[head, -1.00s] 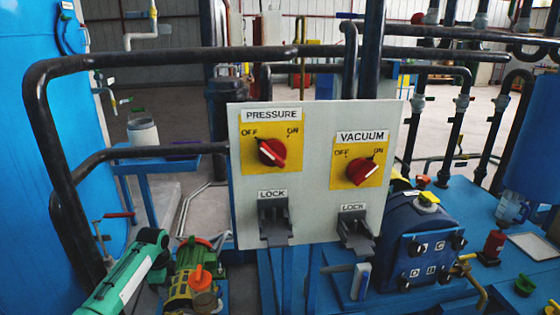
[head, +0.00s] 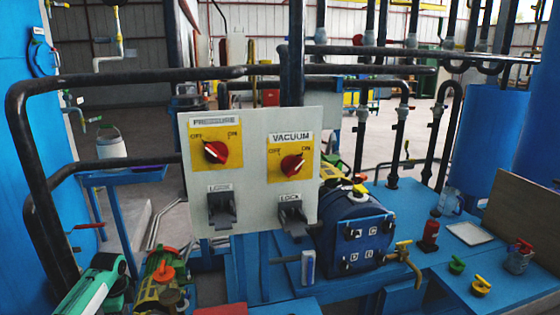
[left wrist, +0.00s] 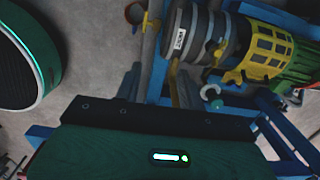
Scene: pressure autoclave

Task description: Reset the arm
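My left arm shows as a green and white link (head: 88,292) at the bottom left of the head view, below the control panel (head: 250,190). In the left wrist view my left gripper (left wrist: 156,88) shows two dim fingers standing apart with nothing seen between them. The panel carries a red PRESSURE knob (head: 215,152), with its pointer toward OFF, and a red VACUUM knob (head: 292,165), with its pointer toward ON. Below them are two grey LOCK levers, left (head: 222,210) and right (head: 292,218). My right gripper is out of view.
A green and yellow pump (head: 162,280) stands close to my left arm; a pump-like machine (left wrist: 245,48) also shows in the left wrist view. Black pipes (head: 130,80) frame the panel. A dark blue machine (head: 355,232) and a blue bench (head: 460,262) are at right.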

